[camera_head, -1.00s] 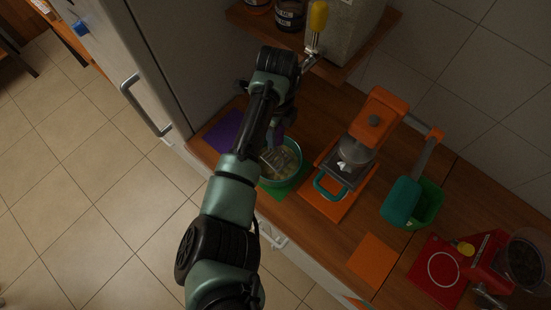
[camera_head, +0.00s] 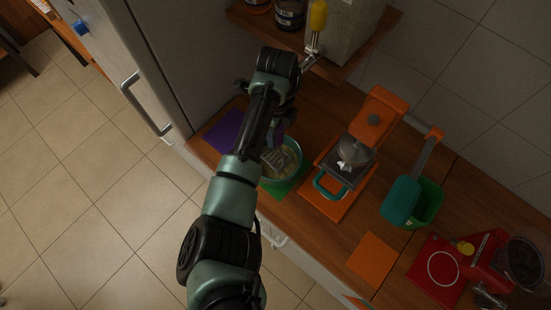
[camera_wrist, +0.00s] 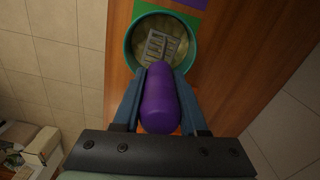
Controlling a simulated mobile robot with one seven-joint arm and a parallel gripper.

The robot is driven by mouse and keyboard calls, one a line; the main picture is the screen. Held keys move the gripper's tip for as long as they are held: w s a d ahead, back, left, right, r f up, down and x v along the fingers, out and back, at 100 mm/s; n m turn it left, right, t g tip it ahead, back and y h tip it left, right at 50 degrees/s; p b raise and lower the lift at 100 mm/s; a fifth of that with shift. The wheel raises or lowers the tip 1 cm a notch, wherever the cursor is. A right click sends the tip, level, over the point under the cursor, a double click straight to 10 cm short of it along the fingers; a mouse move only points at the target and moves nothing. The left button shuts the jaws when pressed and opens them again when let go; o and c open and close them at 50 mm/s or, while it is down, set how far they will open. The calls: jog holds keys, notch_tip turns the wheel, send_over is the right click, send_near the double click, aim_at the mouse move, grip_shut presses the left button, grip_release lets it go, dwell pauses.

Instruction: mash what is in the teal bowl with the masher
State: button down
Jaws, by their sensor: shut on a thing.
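The teal bowl (camera_head: 299,168) stands on a green mat (camera_head: 283,191) on the wooden counter, with pale yellowish contents inside. It also shows in the wrist view (camera_wrist: 133,32). My gripper (camera_wrist: 160,80) is shut on the purple handle of the masher (camera_wrist: 160,100). The masher's slotted metal head shows within the bowl's rim in the wrist view and in the head view (camera_head: 277,160). Whether the head touches the contents I cannot tell. In the head view my arm hides the bowl's left side and most of the masher handle.
A purple mat (camera_head: 227,131) lies left of the bowl. An orange press (camera_head: 372,127) with a teal handle stands close on its right. Further right are a green container (camera_head: 429,205), an orange mat (camera_head: 374,260) and a red machine (camera_head: 485,262). A fridge (camera_head: 160,60) borders the left.

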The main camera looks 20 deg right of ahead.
notch_tip(320, 180, down, 6)
jog(key=b, duration=0.4)
jog(key=shift+r, duration=0.15)
jog(key=shift+s+r, duration=0.1)
jog(key=shift+s, duration=0.1)
jog(key=r+p, duration=0.5)
jog(key=shift+w+r, duration=0.2)
jog(key=shift+r, duration=0.15)
jog(key=shift+f, duration=0.1)
dwell(0.8)
notch_tip(320, 180, down, 6)
jog(key=b, duration=0.4)
jog(key=shift+b, duration=0.35)
jog(key=shift+s+r, duration=0.2)
jog(key=shift+r, duration=0.05)
